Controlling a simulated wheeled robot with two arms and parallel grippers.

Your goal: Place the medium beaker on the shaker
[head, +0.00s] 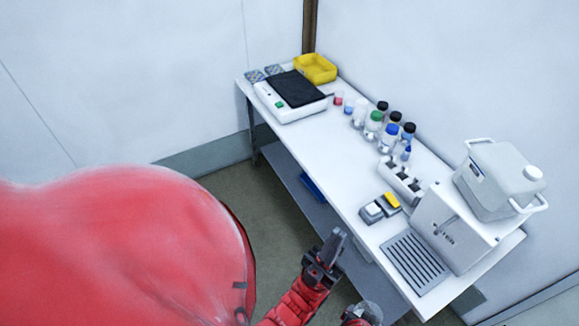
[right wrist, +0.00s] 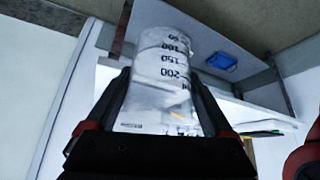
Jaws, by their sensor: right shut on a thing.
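The shaker (head: 297,89) is a white unit with a flat black top and a green switch, at the far left end of the bench. Its black top is bare. The medium beaker (right wrist: 164,75) is clear with dark volume marks and sits between the fingers of my right gripper (right wrist: 160,110), which is shut on it. In the head view the beaker (head: 369,311) shows partly at the bottom edge, well away from the shaker. My left gripper (head: 330,248) is in front of the bench's near edge, holding nothing visible; its finger gap is unclear.
The white bench (head: 318,140) has free room in its middle. A yellow bin (head: 316,68) stands behind the shaker. Several capped bottles (head: 373,124) line the back. A grey-white machine (head: 455,228) and a lidded container (head: 498,180) fill the right end. A lower shelf (head: 295,178) lies underneath.

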